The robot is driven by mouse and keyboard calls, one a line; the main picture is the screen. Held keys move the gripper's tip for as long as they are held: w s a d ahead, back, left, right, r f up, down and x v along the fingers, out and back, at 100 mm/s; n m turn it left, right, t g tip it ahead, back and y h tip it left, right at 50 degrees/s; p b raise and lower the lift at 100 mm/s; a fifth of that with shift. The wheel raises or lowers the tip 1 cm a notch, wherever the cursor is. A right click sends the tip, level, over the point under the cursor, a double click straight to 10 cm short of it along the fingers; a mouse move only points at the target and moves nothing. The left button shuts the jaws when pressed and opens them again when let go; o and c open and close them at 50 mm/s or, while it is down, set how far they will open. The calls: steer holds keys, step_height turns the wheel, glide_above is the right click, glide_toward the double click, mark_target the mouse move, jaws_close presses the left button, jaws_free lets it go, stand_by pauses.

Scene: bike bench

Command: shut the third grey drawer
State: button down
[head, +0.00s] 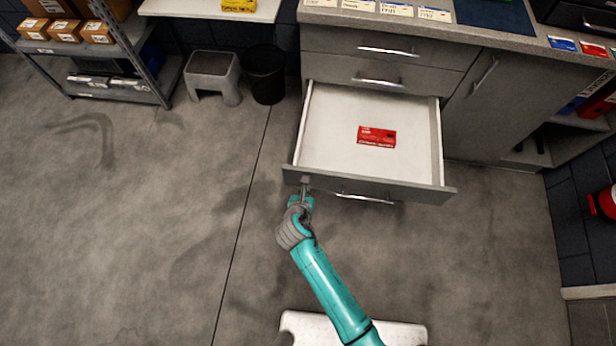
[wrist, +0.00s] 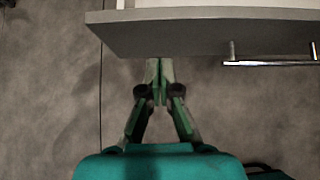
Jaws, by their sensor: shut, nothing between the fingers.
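The third grey drawer (head: 420,189) is pulled well out from the bench cabinet in the head view. Its pale inside holds a red box (head: 376,137). Its bar handle (head: 365,198) sits on the front, to the right of my gripper. My gripper (head: 305,183) is shut and empty at the left part of the drawer front. In the wrist view the shut fingertips (wrist: 159,64) reach the lower edge of the grey drawer front (wrist: 200,35), left of the handle (wrist: 268,63). I cannot tell whether they touch it.
Two closed drawers (head: 400,62) are above the open one, and a cabinet door (head: 505,105) is to the right. A grey stool (head: 212,74), a black bin (head: 265,75) and a shelf of boxes (head: 110,50) stand left. The floor in front is clear.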

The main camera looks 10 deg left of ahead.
mark_target(309, 174)
steer(key=shift+w+d+f, duration=0.1)
steer(key=shift+w+f, duration=0.1)
steer(key=shift+w, duration=0.7)
steer(key=shift+w+a+f, duration=0.1)
steer(key=shift+w+f, duration=0.1)
steer(key=shift+w, duration=0.7)
steer(key=shift+w+d+f, duration=0.1)
steer(key=shift+w+f, duration=0.1)
steer(key=shift+w, duration=0.7)
